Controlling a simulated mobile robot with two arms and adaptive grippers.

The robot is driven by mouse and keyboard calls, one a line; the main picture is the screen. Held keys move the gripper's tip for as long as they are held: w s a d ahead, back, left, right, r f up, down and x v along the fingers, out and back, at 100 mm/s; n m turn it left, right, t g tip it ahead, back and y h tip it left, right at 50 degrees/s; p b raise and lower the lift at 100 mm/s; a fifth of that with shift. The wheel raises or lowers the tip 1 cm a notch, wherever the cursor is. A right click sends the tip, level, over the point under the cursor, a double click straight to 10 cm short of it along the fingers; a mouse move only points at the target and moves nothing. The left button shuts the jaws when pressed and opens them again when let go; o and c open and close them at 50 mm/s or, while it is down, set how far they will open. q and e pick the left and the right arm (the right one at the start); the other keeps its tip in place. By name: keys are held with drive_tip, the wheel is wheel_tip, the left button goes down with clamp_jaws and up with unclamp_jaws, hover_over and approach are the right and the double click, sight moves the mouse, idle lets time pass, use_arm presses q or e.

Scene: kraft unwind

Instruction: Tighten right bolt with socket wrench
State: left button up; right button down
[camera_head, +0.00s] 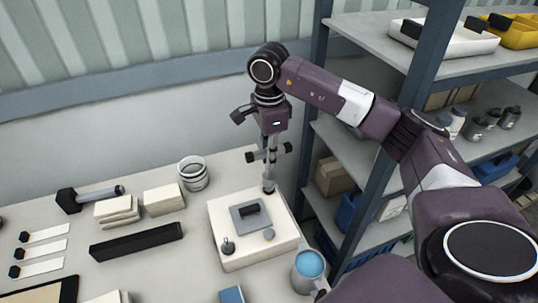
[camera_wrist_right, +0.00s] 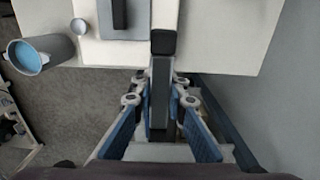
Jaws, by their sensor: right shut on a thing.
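My right gripper (camera_head: 269,150) points down over the back right part of a white block (camera_head: 228,262). It is shut on a grey bar-like tool with a dark end, apparently the socket wrench (camera_head: 269,180). The wrench also shows between the fingers (camera_wrist_right: 160,82) in the right wrist view, its black end (camera_wrist_right: 162,42) past them. Its lower end is close to the block; I cannot tell if it touches. A round grey bolt head (camera_head: 269,235) is at the block's front right, apart from the wrench. A darker knob (camera_head: 227,246) is at front left. My left gripper is out of view.
A grey plate with a black bar (camera_head: 249,211) lies on the block. A blue-filled cup (camera_head: 308,268) stands at its front right corner. A striped cup (camera_head: 193,174), a hammer-like tool (camera_head: 92,196) and a black bar (camera_head: 137,241) are left. Shelving (camera_head: 385,165) rises right.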

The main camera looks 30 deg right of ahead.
drive_tip(key=shift+f, duration=0.3)
drive_tip(key=shift+w, duration=0.1)
drive_tip(key=shift+f+b, duration=0.8)
drive_tip(key=shift+b, duration=0.3)
idle(1.7)
drive_tip(key=shift+m, duration=1.2)
drive_tip(key=shift+m, duration=1.2)
